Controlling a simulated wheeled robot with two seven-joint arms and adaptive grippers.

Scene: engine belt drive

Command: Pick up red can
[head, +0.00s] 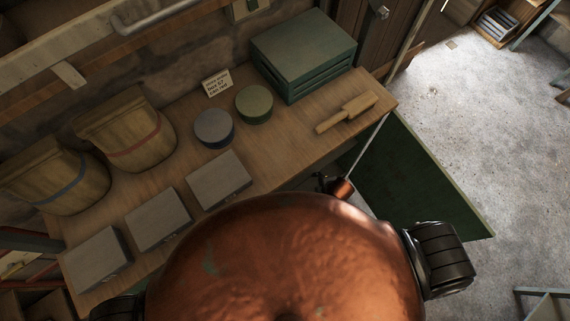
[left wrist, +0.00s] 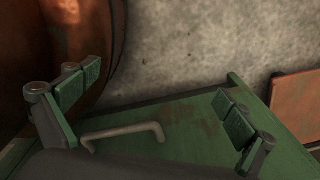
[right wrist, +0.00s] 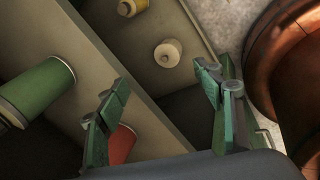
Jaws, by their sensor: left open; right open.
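In the right wrist view, a red can (right wrist: 123,145) shows low in the picture, partly hidden behind the left-hand finger of my right gripper. It sits in a beige-walled compartment. My right gripper (right wrist: 162,84) is open with nothing between its fingertips. The can looks deeper than the fingers; I cannot tell whether they touch. My left gripper (left wrist: 155,92) is open and empty, above a green panel with a grey handle (left wrist: 123,133). I cannot make out the red can in the head view.
A green can (right wrist: 38,92) and a cream cylinder (right wrist: 167,53) lie near the right gripper, beside the beige divider (right wrist: 105,62). The workbench (head: 285,145) holds two baskets, a blue tin (head: 214,127), a green tin (head: 254,103), grey boxes and a green crate (head: 303,50).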

